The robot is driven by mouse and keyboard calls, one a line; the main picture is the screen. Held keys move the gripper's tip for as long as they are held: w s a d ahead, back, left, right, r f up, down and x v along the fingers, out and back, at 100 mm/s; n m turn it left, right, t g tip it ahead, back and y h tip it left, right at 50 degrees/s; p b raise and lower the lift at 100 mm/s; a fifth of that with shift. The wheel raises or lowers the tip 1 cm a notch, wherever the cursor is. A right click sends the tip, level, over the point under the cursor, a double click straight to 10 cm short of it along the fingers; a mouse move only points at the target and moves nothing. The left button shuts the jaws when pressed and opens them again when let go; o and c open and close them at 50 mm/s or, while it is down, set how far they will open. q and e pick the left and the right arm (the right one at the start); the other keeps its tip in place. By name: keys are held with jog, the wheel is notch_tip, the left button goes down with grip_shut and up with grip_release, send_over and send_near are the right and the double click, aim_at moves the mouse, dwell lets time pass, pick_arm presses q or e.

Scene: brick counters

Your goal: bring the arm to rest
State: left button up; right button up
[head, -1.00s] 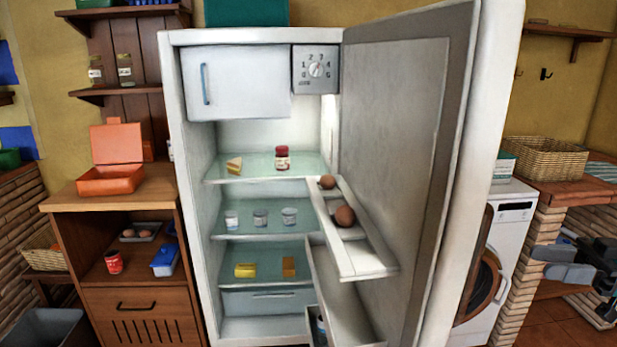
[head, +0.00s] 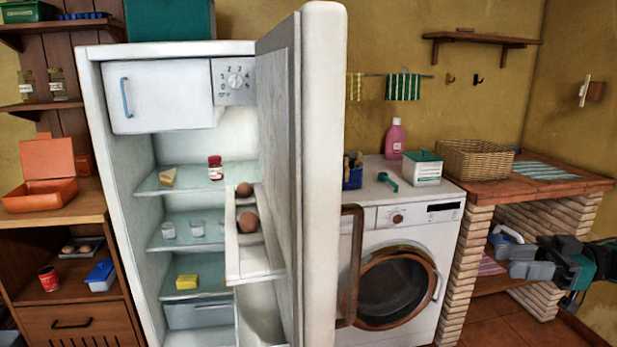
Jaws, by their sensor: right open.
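My right gripper (head: 512,259) is at the right edge of the head view, in front of the brick counter (head: 558,191). Its arm comes in from the right edge. Its grey fingers point left, apart and with nothing seen between them. It is clear of the fridge (head: 92,130) and the washing machine (head: 452,243). My left gripper is not in view.
The fridge door (head: 323,180) stands open, nearly edge-on, with eggs (head: 247,222) in its rack. The washing machine's round door (head: 395,285) is beside it. A wicker basket (head: 470,160) stands on the brick counter. Tiled floor (head: 500,325) shows at the lower right.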

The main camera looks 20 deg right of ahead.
jog(key=w+a+f+m+t+h+p, duration=0.1)
jog(key=a+f+m+t+h, duration=0.2)
jog(key=a+f, duration=0.85)
jog(key=w+a+f+m+t+h+p, duration=0.1)
jog(key=w+a+f+m+t, duration=0.2)
jog(key=a+f, duration=0.85)
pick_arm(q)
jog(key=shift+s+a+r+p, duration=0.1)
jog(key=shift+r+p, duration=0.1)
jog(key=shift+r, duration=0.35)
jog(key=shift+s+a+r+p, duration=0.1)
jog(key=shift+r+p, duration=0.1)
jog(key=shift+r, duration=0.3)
pick_arm(e)
jog(key=s+a+f+m+g+h, duration=0.1)
jog(key=s+a+f+m+h, duration=0.1)
jog(key=s+h, duration=0.3)
jog(key=s+a+f+m+g+h, duration=0.1)
jog(key=s+a+f+m+h, duration=0.1)
jog(key=s+a+h, duration=0.3)
jog(key=s+m, duration=0.1)
jog(key=s, duration=0.3)
jog(key=shift+a+f+h, duration=0.15)
jog(key=shift+f+h, duration=0.05)
jog(key=shift+h, duration=0.1)
